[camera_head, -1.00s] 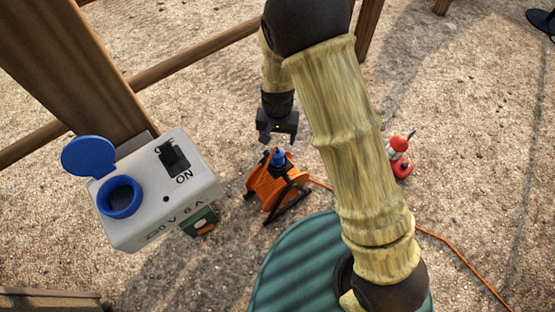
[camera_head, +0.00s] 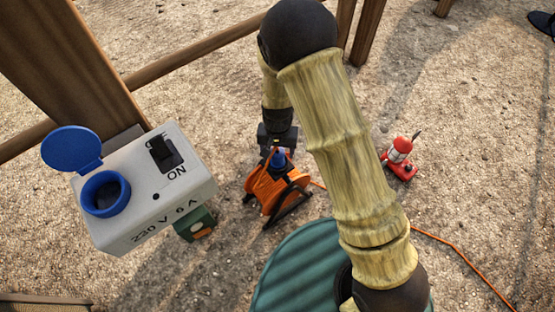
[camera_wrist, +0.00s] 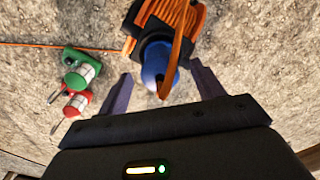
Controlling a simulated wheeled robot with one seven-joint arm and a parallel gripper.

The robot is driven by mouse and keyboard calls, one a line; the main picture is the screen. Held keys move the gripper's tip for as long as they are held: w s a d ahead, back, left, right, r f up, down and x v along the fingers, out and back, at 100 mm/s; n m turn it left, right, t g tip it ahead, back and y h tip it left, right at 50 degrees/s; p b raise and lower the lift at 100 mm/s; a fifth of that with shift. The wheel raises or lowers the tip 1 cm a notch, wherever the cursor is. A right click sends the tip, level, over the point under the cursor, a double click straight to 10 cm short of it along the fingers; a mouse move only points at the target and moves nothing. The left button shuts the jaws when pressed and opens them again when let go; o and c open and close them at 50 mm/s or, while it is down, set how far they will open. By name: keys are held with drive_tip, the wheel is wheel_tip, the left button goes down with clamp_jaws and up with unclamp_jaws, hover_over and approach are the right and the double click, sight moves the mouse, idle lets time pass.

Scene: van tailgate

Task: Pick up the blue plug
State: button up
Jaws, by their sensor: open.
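The blue plug (camera_head: 279,157) sits at the top of an orange cable reel (camera_head: 268,190) on the ground. In the wrist view the blue plug (camera_wrist: 157,66) lies between my two fingers, beside the reel's wound orange cable (camera_wrist: 176,17). An orange cable strand crosses in front of it. My gripper (camera_head: 277,150) is open, just above and around the plug; in the wrist view my gripper (camera_wrist: 157,84) has a finger on each side with gaps to the plug. I cannot tell whether either finger touches it.
A white socket box (camera_head: 150,190) with a raised blue lid (camera_head: 72,148) stands at left by a wooden post. A red lantern-like object (camera_head: 400,158) is right of my arm. A green ribbed round surface (camera_head: 300,275) is below. Gravel around the reel is mostly clear.

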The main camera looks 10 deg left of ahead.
wheel_tip(320, 180, down, 3)
drive_tip(key=shift+r+b, duration=0.2)
drive_tip(key=shift+b, duration=0.15)
drive_tip(key=shift+c, duration=0.2)
drive_tip(key=shift+r, duration=0.1)
drive_tip(key=c, duration=1.1)
